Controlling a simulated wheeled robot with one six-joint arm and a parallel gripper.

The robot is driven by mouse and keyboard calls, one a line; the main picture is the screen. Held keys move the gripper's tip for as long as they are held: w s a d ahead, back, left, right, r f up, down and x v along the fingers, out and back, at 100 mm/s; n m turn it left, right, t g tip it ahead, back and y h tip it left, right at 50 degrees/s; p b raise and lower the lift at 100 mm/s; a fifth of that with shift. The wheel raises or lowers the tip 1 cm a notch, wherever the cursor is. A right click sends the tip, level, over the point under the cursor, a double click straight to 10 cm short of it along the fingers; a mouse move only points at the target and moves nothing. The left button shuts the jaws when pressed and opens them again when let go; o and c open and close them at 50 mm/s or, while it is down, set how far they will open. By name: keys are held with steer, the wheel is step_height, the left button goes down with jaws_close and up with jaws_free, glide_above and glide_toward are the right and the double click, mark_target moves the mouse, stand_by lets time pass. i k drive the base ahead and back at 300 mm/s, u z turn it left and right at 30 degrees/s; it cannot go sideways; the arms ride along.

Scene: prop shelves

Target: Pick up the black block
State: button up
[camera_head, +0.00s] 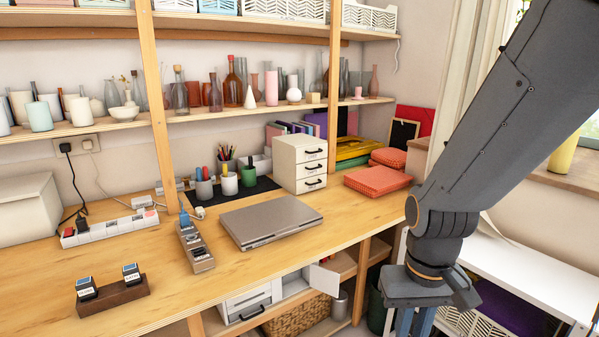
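Two small black blocks with pale labels and bluish tops, a left one (87,288) and a right one (131,273), sit in a dark brown wooden holder (115,297) at the front left of the wooden desk. I cannot tell which one the task means. Small dark pieces also lie in a narrow grey-brown tray (203,265) further right. My gripper (412,325) hangs at the lower right, beyond the desk's front edge and far from the blocks. Its bluish fingers point down and their tips are cut off by the frame, so its opening is unclear.
A closed silver laptop (270,220) lies mid-desk. Behind it stand pen cups (229,184) and a white drawer box (300,163). A white power strip (110,228) lies at the left. Shelves with vases are above. Desk space around the holder is clear.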

mark_target(86, 288)
steer(key=u, duration=1.9)
steer(key=k, duration=0.45)
steer(key=z, duration=0.65)
steer(key=i, duration=1.6)
steer(key=u, duration=0.55)
